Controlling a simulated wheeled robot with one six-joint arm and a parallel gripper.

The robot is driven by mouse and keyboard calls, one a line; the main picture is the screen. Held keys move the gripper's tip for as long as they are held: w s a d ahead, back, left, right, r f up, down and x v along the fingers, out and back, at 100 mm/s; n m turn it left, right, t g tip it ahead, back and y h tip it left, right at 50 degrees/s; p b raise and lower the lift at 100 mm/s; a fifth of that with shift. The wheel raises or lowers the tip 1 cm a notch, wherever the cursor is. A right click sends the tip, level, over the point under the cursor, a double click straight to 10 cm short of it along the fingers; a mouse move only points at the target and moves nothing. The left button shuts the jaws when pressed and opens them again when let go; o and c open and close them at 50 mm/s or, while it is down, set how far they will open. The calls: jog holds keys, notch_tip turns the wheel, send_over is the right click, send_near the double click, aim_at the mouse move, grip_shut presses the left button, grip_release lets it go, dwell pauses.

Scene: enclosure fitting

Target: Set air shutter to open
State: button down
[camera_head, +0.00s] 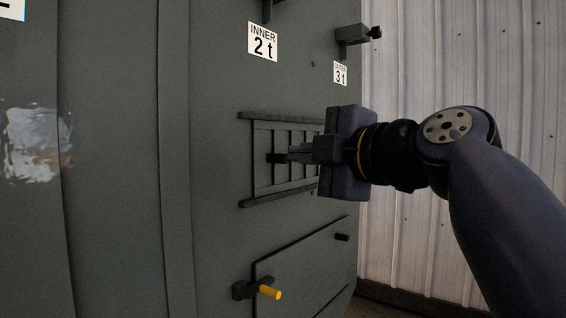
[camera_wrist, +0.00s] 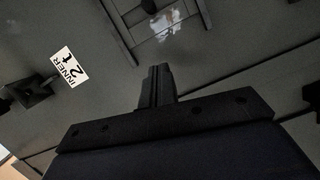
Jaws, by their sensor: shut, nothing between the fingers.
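The air shutter (camera_head: 263,178) is a slatted grey plate between an upper and a lower rail on the dark grey enclosure. A small dark tab (camera_head: 274,158) stands out from the slats near its left side. My gripper (camera_head: 292,152) is in front of the shutter, its fingers shut and empty, just right of the tab. I cannot tell whether the fingertips touch the tab. The gripper body hides the shutter's right part. In the wrist view the shut fingers (camera_wrist: 158,72) point toward the shutter (camera_wrist: 132,18), which shows between two rails at the top.
An "INNER 2 t" label (camera_head: 263,41) and an "OUTER 3 t" label (camera_head: 340,73) are above, with a dark latch (camera_head: 354,34) at upper right. Below is a door (camera_head: 310,265) with a yellow-ended handle (camera_head: 270,292). A corrugated wall (camera_head: 470,70) stands at right.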

aim_at(265, 158)
jog(key=p+x, duration=0.4)
jog(key=x, duration=0.5)
jog(key=shift+w+a+r+p, duration=0.15)
jog(key=shift+a+p, duration=0.05)
jog(key=shift+p, duration=0.2)
jog(key=shift+w+d+f+p, duration=0.2)
jog(key=shift+w+d+f, duration=0.05)
jog(key=shift+w+d, duration=0.3)
jog(key=shift+w+d+f+p, duration=0.2)
jog(key=shift+w+d, duration=0.25)
jog(key=shift+w, duration=0.2)
jog(key=shift+w+d+f, duration=0.2)
jog(key=shift+w+d, duration=0.05)
jog(key=shift+w, duration=0.1)
jog(key=shift+w+d, duration=0.1)
jog(key=w+d+b, duration=0.2)
jog(key=shift+w, duration=0.3)
